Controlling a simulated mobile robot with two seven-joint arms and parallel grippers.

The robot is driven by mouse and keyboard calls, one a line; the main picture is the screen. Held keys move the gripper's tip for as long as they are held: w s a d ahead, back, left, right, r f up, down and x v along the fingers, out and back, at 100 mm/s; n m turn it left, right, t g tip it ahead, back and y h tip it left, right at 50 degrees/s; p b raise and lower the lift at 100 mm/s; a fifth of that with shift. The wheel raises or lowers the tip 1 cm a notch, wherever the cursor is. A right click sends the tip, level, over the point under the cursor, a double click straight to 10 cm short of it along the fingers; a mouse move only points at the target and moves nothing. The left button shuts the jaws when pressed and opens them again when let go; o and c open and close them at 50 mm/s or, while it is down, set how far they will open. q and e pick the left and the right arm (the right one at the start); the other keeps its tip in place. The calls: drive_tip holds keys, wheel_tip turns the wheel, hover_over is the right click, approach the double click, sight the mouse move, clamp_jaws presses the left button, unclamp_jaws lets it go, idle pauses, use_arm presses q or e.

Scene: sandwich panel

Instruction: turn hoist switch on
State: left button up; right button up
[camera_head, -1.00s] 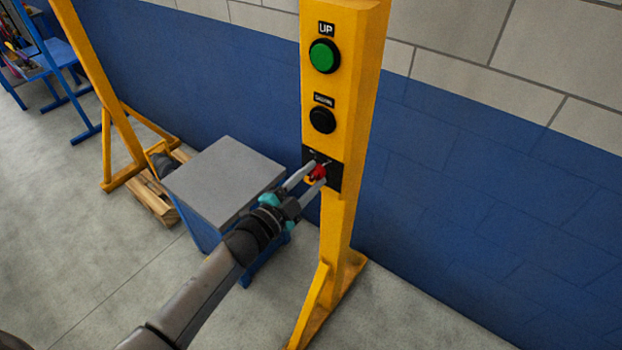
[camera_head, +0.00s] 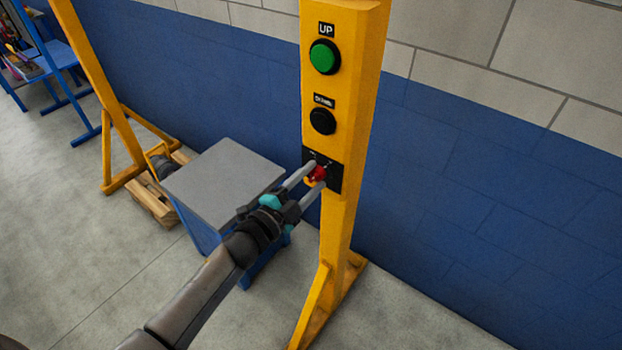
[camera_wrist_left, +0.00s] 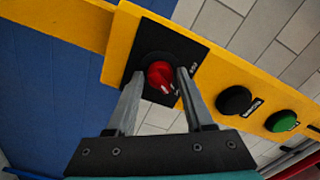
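The hoist switch is a red rotary knob (camera_head: 317,173) on a black plate (camera_head: 333,177), low on the yellow post (camera_head: 344,130). My left gripper (camera_head: 317,175) has its two fingers on either side of the knob. In the left wrist view the red knob (camera_wrist_left: 160,75) sits between the spread fingertips of the left gripper (camera_wrist_left: 160,74). A gap shows beside the left finger; the right finger is close to the knob, and I cannot tell whether it touches. The plate's lettering is too small to read. My right gripper is not in view.
Above the switch are a black button (camera_head: 322,121) and a green UP button (camera_head: 324,57). A blue and grey wall (camera_head: 470,170) is behind. The floor right of the post's foot is clear.

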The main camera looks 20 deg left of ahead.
use_arm(q)
drive_tip(key=shift+o, duration=1.2)
drive_tip(key=b+v, duration=0.1)
drive_tip(key=v, duration=1.4)
drive_tip(key=shift+s, duration=0.1)
